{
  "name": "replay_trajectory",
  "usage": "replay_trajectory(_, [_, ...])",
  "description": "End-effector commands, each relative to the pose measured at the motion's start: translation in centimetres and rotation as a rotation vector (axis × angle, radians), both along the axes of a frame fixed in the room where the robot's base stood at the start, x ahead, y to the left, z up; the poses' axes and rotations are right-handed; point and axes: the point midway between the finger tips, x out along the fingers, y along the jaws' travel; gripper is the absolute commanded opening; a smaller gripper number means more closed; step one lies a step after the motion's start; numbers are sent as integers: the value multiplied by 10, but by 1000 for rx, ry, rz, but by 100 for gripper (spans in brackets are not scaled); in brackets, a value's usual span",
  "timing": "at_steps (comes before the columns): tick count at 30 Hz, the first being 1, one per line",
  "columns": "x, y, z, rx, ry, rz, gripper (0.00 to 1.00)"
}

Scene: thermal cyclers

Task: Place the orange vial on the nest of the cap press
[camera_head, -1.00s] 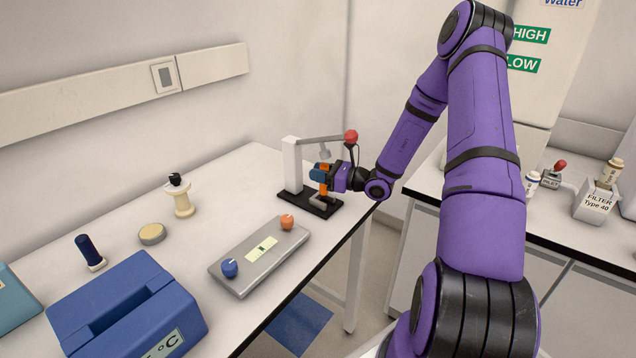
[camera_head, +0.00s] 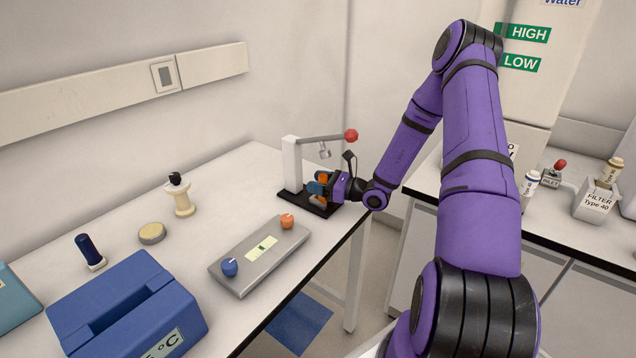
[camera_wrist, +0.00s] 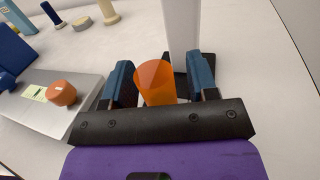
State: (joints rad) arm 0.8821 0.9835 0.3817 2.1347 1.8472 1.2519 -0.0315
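The orange vial (camera_wrist: 157,88) stands between the two blue fingers of my gripper (camera_wrist: 161,84) in the wrist view. Narrow gaps show beside it, so the fingers look open around it. In the head view my gripper (camera_head: 320,188) is low over the cap press base (camera_head: 297,199), with the orange vial (camera_head: 323,178) partly hidden by the fingers. The press has a white column (camera_head: 291,165) and a lever with a red knob (camera_head: 351,135) above. The nest is hidden by the gripper and vial; contact with it cannot be seen clearly.
A grey plate (camera_head: 246,275) with a blue knob and an orange knob lies in front of the press. A blue block (camera_head: 128,305), a dark blue vial (camera_head: 88,250), a round tan disc (camera_head: 152,233) and a cream stand (camera_head: 183,200) are further left. The table's front edge is close.

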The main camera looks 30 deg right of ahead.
Motion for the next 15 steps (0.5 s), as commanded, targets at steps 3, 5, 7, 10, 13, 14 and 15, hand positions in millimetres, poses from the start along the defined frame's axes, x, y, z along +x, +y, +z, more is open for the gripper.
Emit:
replay_trajectory(3, [0, 0, 1, 0, 0, 0, 53])
replay_trajectory(5, [0, 0, 4, -1, -1, 0, 53])
replay_trajectory(7, [-6, -5, 3, 0, 1, -2, 53])
replay_trajectory(10, [-19, -15, 3, 1, 1, -3, 53])
replay_trajectory(13, [-35, -27, 3, -1, 1, -3, 53])
replay_trajectory(14, [-41, -31, 4, 0, 0, -4, 53])
replay_trajectory(15, [-48, -35, 3, -1, 1, -3, 53])
